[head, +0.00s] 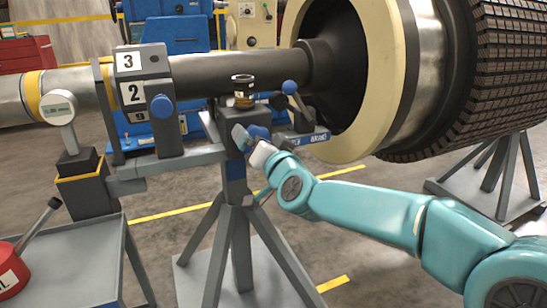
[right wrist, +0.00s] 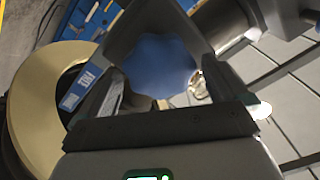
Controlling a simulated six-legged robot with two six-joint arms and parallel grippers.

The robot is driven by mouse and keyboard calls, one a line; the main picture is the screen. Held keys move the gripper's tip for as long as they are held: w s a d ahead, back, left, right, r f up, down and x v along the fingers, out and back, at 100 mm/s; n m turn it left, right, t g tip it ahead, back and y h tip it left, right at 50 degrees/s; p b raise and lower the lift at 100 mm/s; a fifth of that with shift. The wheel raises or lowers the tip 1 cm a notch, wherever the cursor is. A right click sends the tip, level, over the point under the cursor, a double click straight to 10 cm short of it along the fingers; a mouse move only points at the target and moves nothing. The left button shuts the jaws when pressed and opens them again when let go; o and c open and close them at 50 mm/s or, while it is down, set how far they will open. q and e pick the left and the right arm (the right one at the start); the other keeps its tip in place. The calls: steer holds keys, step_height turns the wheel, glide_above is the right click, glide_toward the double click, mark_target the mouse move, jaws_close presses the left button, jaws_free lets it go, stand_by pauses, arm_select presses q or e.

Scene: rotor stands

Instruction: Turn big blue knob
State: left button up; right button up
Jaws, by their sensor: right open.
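A big blue lobed knob (right wrist: 158,66) fills the space between the fingers in the right wrist view. In the head view it shows as a small blue patch (head: 258,132) on the stand's front, partly hidden by my gripper. My right gripper (head: 250,143) is at the knob, its arm reaching in from the right. In the right wrist view the gripper (right wrist: 166,80) is open, one finger on each side of the knob. I cannot tell whether the fingers touch it. My left gripper is not in view.
A blue knob (head: 162,106) sits on the numbered bracket (head: 146,85). A blue-balled lever (head: 290,88) and a small jar (head: 243,91) are close above my gripper. The rotor shaft (head: 230,72) runs behind. A grey cart (head: 75,262) stands at lower left.

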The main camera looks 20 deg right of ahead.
steer(key=s+p, duration=0.2)
steer(key=s, duration=1.3)
steer(key=shift+d, duration=0.25)
